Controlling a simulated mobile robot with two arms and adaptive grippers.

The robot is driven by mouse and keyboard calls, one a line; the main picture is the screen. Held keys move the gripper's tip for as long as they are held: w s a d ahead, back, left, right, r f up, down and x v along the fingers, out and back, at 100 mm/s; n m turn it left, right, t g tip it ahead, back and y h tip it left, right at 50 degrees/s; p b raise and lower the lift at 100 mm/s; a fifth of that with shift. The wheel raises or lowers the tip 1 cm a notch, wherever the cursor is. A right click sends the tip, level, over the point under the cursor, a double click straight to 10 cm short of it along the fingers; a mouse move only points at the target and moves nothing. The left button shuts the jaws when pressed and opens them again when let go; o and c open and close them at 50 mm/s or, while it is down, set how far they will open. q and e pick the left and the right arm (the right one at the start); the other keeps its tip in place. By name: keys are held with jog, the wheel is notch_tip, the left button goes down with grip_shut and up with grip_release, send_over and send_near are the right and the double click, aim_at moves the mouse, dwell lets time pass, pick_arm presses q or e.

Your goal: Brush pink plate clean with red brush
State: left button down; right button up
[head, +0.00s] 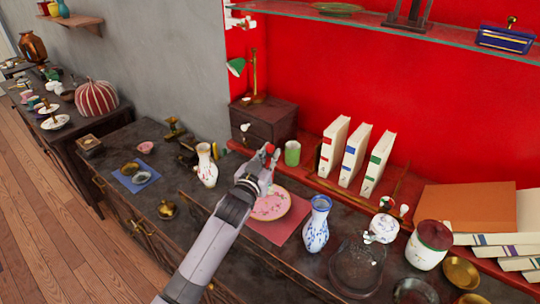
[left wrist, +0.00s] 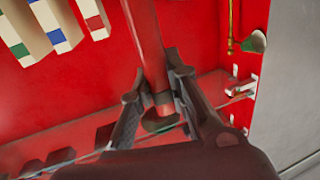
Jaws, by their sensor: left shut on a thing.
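The pink plate (head: 272,207) with a floral pattern lies on a red mat (head: 288,229) on the dark cabinet top. My left gripper (head: 266,158) is at the back left edge of the plate in the head view and hides part of it. It is shut on the red brush (head: 269,147), of which only a small red part shows there. In the left wrist view, the brush (left wrist: 149,45) is a long red shaft between the fingers (left wrist: 158,92), with a dark end below. I cannot tell whether the brush touches the plate. My right gripper is not in view.
A blue-and-white vase (head: 316,226) stands right of the plate, close to the mat. A floral vase (head: 207,167) stands to the left. A green cup (head: 292,153) and books (head: 354,155) are behind. A dark round dish (head: 356,266) lies front right.

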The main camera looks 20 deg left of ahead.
aim_at(270, 146)
pick_arm(q)
notch_tip(270, 146, up, 3)
jog(key=p, duration=0.3)
dwell(0.6)
